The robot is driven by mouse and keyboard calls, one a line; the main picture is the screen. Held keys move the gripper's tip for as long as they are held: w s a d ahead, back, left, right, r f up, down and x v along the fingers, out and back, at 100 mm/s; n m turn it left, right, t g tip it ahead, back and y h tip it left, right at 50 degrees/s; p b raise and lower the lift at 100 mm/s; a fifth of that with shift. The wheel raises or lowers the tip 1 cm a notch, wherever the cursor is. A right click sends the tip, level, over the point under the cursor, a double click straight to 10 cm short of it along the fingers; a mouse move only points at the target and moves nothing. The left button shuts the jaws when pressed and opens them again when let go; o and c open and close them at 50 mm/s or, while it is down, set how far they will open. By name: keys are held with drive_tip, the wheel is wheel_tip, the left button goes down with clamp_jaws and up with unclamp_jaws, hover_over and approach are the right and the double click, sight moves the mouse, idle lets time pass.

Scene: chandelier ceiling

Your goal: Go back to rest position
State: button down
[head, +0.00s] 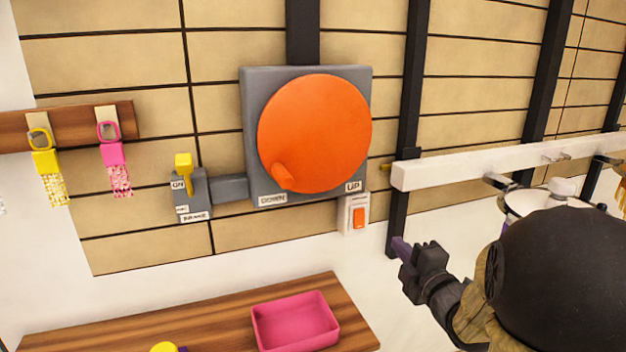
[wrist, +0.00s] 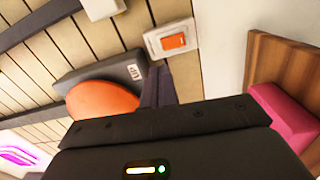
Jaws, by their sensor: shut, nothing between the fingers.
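My gripper (head: 401,248) is at the lower right of the head view, held out in front of the wall. Its fingers are together and hold nothing; in the wrist view the dark fingers (wrist: 157,84) also lie side by side. A large orange disc (head: 315,135) with a knob at its lower left is mounted on a grey panel (head: 250,90) marked DOWN and UP. The knob sits by the DOWN label. My gripper is to the right of and below the panel, apart from it in the head view.
A white switch with an orange rocker (head: 358,218) is below the panel. A yellow lever (head: 184,170) on a grey box stands left. Brushes hang from a wooden rail (head: 70,125). A pink tray (head: 295,322) sits on a wooden shelf (head: 215,325). A white beam (head: 470,168) crosses at right.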

drive_tip(key=s+a+f+m+g+h, duration=0.1)
drive_tip(key=s+f+m+g+h, duration=0.1)
drive_tip(key=f+m+g, duration=0.3)
drive_tip(key=s+f+m+g+h, duration=0.2)
drive_tip(key=f+m+h, duration=0.1)
drive_tip(key=f+m, duration=0.35)
drive_tip(key=s+a+f+m+g+y, duration=0.1)
drive_tip(key=s+a+f+m+g, duration=0.25)
drive_tip(key=s, duration=0.35)
drive_tip(key=s+a+f+m+g, duration=0.3)
drive_tip(key=s+f+m+g, duration=0.1)
drive_tip(key=s, duration=0.2)
wheel_tip(320, 180, up, 24)
drive_tip(key=s+p, duration=0.1)
drive_tip(key=p, duration=2.3)
drive_tip(key=shift+r+m+g, duration=0.15)
drive_tip(key=shift+m+g, duration=0.2)
drive_tip(key=shift+m, duration=0.05)
drive_tip(key=shift+d, duration=0.1)
drive_tip(key=shift+w+d, duration=0.1)
